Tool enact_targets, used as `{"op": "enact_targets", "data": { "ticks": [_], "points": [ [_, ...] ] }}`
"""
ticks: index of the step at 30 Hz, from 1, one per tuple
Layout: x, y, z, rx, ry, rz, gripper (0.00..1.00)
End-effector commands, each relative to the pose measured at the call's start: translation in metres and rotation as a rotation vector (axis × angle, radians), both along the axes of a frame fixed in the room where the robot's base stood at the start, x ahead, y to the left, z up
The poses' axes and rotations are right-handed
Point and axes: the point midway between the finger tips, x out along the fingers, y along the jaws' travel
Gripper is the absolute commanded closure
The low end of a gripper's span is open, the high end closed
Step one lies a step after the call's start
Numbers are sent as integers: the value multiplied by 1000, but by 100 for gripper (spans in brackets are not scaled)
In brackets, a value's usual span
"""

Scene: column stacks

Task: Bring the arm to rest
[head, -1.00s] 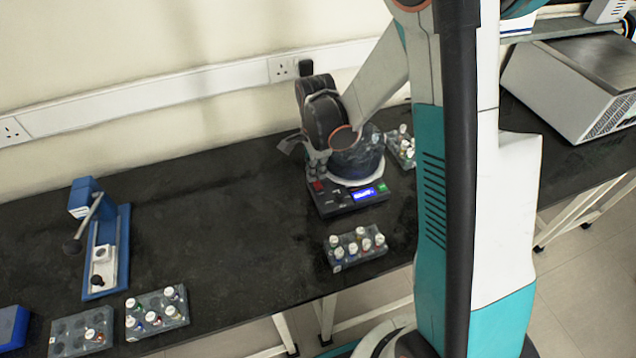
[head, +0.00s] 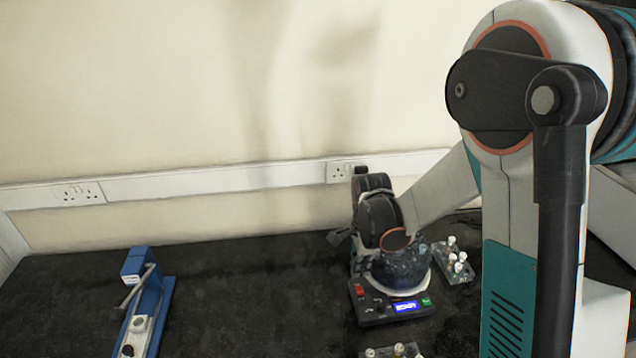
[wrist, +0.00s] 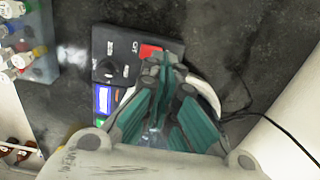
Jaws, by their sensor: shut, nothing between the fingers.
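My gripper (wrist: 165,68) shows in the wrist view with its teal fingers together and nothing between them. It is over a black device (wrist: 120,58) with a red switch, a dial and a lit display. In the head view my arm reaches down from the right, and its dark wrist is just above and behind this device (head: 372,312). A dark rounded vessel or bowl (head: 400,270) sits on the device, partly behind my wrist. The fingertips are hidden in the head view, and I cannot tell whether they touch anything.
A vial rack (head: 455,270) stands right of the device, and another (head: 392,352) is cut off at the front edge. A blue hand press (head: 145,305) stands on the left. The black bench (head: 250,290) between press and device is clear. Wall sockets (head: 85,192) are behind.

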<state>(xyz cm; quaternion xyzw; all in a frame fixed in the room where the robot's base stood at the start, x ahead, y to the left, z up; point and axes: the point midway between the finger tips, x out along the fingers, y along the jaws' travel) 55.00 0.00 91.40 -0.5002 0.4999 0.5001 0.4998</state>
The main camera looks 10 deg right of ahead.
Motion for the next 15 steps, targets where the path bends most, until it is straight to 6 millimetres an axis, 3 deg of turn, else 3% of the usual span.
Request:
{"op": "enact_targets", "data": {
  "ticks": [5, 15],
  "points": [
    [-4, 0, 15, -1, -20, 52, 100],
    [-34, 0, 90, -30, -152, 388, 100]
  ]
}}
